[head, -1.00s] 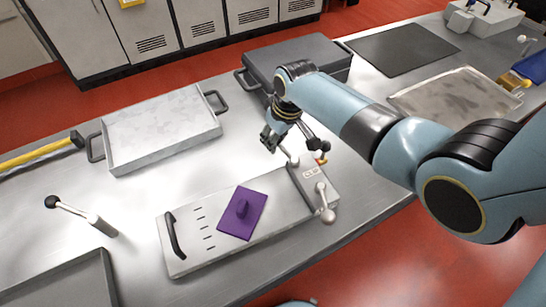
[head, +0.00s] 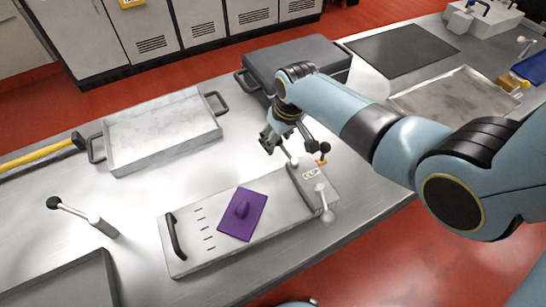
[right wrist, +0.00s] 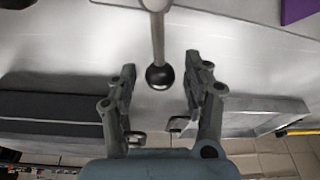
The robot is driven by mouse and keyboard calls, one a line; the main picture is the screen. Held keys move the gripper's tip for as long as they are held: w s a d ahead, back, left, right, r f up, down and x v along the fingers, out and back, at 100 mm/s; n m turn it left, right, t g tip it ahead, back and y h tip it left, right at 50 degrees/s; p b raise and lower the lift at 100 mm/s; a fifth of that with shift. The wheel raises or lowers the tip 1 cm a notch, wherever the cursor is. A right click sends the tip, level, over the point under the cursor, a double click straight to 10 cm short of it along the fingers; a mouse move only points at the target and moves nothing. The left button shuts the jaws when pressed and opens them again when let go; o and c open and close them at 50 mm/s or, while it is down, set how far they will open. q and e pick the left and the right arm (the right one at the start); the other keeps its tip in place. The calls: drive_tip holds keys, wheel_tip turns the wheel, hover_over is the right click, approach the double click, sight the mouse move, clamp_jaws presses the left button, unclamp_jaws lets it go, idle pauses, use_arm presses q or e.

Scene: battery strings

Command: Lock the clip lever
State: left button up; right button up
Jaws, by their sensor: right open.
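The clip block (head: 309,173), a grey box with a label reading CLIP, stands at the right end of a long grey plate (head: 185,225). A pale lever (right wrist: 157,35) with a black ball end hangs between my right fingers in the right wrist view. In the head view, the pale base of a lever (head: 294,161) shows at the block's back left, below my right gripper (head: 290,146). My right gripper (right wrist: 160,74) is open around the ball end, with gaps on both sides. A second pale lever (head: 323,198) is on the block's front right. My left gripper is out of view.
A purple pad (head: 252,222) with a raised grip lies on the plate. A dark case (head: 305,52) stands behind my right gripper, and a grey tray (head: 160,130) is at back left. A black-knobbed lever (head: 75,210) stands at left. Bare bench lies between tray and plate.

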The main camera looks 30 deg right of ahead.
drive_tip(key=shift+w+p+v, duration=0.15)
drive_tip(key=shift+p+v, duration=0.45)
drive_tip(key=shift+w+p+v, duration=0.15)
drive_tip(key=shift+p+v, duration=0.4)
drive_tip(key=shift+v, duration=0.05)
drive_tip(key=v, duration=0.1)
drive_tip(key=w+v, duration=0.1)
drive_tip(key=v, duration=0.1)
drive_tip(key=shift+s+r, duration=0.2)
drive_tip(key=shift+r, duration=0.7)
drive_tip(key=shift+s+f, duration=0.1)
